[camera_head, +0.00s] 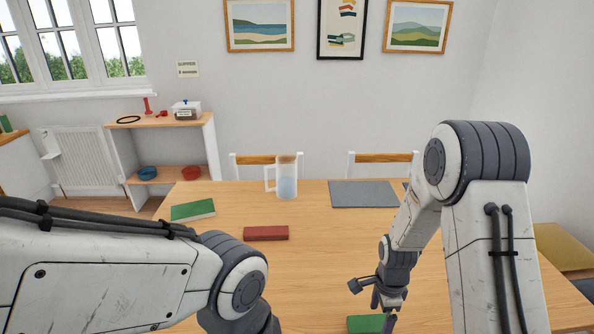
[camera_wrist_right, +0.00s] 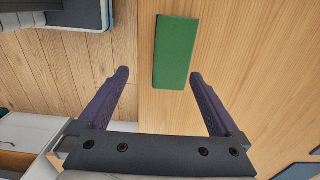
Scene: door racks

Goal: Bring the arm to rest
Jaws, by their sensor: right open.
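My right arm reaches down over the table (camera_head: 330,250) from the right in the head view. Its gripper (camera_head: 383,306) points down near the table's front edge. In the right wrist view the right gripper (camera_wrist_right: 160,74) is open, with nothing between its fingers. A green block (camera_wrist_right: 175,52) lies on the wood just beyond the fingertips, apart from them as far as I can tell. It also shows in the head view (camera_head: 366,324), partly cut off at the bottom. My left arm comes in from the left, low across the view; its gripper is out of frame.
On the table are a clear jug (camera_head: 287,180), a grey mat (camera_head: 362,194), a green book (camera_head: 193,210) and a red block (camera_head: 266,233). Two chairs (camera_head: 383,158) stand behind it. A shelf (camera_head: 165,121) is at the back left. The middle of the table is bare.

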